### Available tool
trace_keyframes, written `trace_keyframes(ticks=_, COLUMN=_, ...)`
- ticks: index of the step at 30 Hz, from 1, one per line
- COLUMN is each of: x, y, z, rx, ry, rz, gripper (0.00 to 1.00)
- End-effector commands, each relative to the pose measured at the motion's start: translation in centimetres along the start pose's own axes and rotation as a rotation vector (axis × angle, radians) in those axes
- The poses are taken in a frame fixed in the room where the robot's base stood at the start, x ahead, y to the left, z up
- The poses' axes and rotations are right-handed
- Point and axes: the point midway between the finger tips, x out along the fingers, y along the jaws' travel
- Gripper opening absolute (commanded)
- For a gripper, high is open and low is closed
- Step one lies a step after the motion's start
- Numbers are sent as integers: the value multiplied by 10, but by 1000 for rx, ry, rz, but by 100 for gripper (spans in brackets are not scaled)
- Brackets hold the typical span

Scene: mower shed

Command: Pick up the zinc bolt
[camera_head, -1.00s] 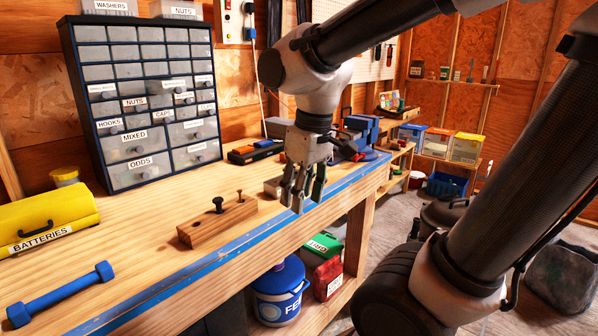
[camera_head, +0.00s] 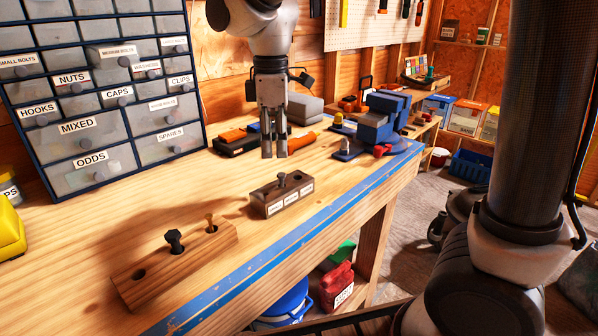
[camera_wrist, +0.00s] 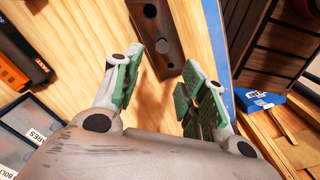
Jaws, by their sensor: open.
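A grey bolt (camera_head: 282,180), likely the zinc one, stands upright in a dark block with white labels (camera_head: 272,207) on the workbench. In the wrist view the dark block (camera_wrist: 158,25) has a round bolt head (camera_wrist: 162,45) in it and a dark hole towards its far end. My gripper (camera_head: 274,156) points down above the bench, apart from the block and seemingly behind it in the head view. In the wrist view my gripper (camera_wrist: 164,62) is open and empty, with the block showing between and beyond its green-padded fingers.
A lighter wooden block (camera_head: 190,262) holds a black bolt (camera_head: 174,241) and a brass-coloured bolt (camera_head: 211,222). A drawer cabinet (camera_head: 105,160) stands at the left. A blue vise (camera_head: 383,122) and orange-black tools (camera_head: 236,137) lie behind. Blue tape (camera_head: 335,199) lines the front edge.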

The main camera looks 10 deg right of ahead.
Motion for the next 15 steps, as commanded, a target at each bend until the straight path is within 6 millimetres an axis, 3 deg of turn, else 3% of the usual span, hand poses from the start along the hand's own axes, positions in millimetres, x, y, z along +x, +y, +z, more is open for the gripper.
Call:
trace_keyframes(ticks=11, x=-4, y=0, z=1, rx=-172, ry=-5, rz=-5, gripper=42)
trace_keyframes(ticks=15, x=6, y=-1, z=1, rx=-191, ry=-6, rz=-7, gripper=42)
